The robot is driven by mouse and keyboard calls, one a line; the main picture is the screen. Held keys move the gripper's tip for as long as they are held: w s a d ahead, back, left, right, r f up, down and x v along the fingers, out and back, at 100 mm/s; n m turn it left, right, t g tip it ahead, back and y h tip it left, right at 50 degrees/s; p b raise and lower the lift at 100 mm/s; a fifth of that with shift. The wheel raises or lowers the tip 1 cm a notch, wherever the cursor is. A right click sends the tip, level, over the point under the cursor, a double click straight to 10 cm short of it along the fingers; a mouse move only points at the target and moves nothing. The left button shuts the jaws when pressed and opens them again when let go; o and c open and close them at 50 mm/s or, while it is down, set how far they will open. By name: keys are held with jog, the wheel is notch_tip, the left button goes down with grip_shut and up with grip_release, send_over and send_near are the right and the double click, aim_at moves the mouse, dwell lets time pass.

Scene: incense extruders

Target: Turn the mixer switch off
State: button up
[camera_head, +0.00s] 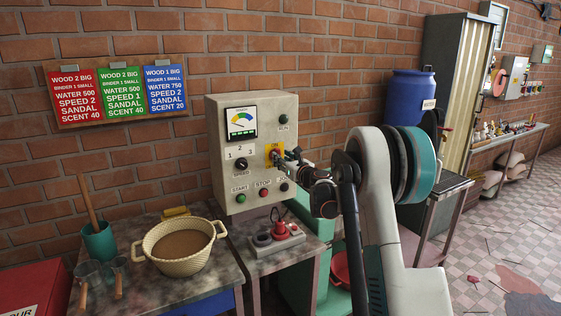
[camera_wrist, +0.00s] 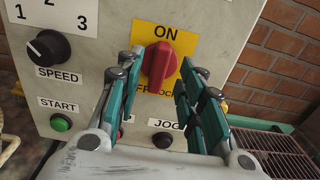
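The mixer switch is a red rotary knob (camera_wrist: 158,62) on a yellow plate (camera_wrist: 183,42), with ON printed above it and a partly hidden OFF label below. Its handle stands nearly upright, leaning slightly. The yellow plate also shows on the grey control box (camera_head: 228,121) in the head view. My gripper (camera_wrist: 164,80) is open, with one teal finger on each side of the knob in the wrist view and visible gaps between. I cannot tell how deep the fingertips reach. In the head view, my gripper (camera_head: 290,163) is close to the box and partly hides the switch.
The SPEED knob (camera_wrist: 47,47) and green START button (camera_wrist: 61,123) are left of the switch. The black JOG button (camera_wrist: 163,140) is below it. A basket bowl of brown powder (camera_head: 182,246) and a small control pad (camera_head: 268,243) stand below the box.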

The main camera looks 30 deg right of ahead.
jog(key=shift+w, duration=1)
grip_shut()
